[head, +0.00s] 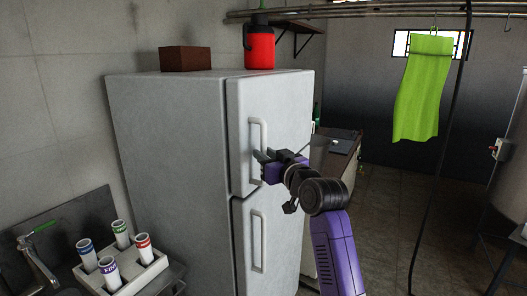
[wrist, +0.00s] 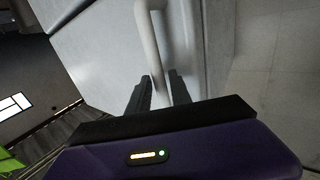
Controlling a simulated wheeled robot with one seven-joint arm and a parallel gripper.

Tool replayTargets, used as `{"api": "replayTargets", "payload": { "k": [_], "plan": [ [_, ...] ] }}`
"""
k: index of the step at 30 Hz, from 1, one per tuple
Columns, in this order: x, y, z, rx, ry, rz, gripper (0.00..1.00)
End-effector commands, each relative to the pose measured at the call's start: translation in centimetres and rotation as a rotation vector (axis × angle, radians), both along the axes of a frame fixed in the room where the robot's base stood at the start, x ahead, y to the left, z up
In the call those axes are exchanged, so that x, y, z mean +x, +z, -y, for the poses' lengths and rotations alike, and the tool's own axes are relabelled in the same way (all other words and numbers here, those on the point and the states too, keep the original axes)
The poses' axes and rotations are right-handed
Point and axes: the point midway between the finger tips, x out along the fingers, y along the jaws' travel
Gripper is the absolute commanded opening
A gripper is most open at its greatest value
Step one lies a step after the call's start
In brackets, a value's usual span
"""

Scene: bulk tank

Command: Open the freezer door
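The white fridge (head: 170,150) has a small upper freezer door (head: 290,105) and a taller lower door (head: 285,225). Both doors look closed. The freezer door's vertical white handle (head: 257,133) is near the middle of the head view. My gripper (head: 264,157) is at the lower part of this handle. In the wrist view the handle (wrist: 148,35) runs down between the two dark fingers of my gripper (wrist: 160,88). The fingers sit close on either side of it, with little or no gap visible.
The lower door's handle (head: 258,242) is just below. A brown box (head: 185,58) and a red jug (head: 259,48) stand on the fridge. A white rack of tubes (head: 120,268) is at front left.

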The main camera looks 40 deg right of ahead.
Motion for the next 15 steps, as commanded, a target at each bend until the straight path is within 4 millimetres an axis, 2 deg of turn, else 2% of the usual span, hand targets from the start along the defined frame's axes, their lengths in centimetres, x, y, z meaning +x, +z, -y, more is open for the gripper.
{"api": "replayTargets", "payload": {
  "k": [4,13,15],
  "plan": [
    [1.0,0.05,0.22,0.0,0.0,0.0,0.25],
    [1.17,-0.01,0.27,-0.001,0.0,0.001,0.25],
    [1.16,-0.01,0.26,-0.001,0.0,0.001,0.11]
  ]
}}
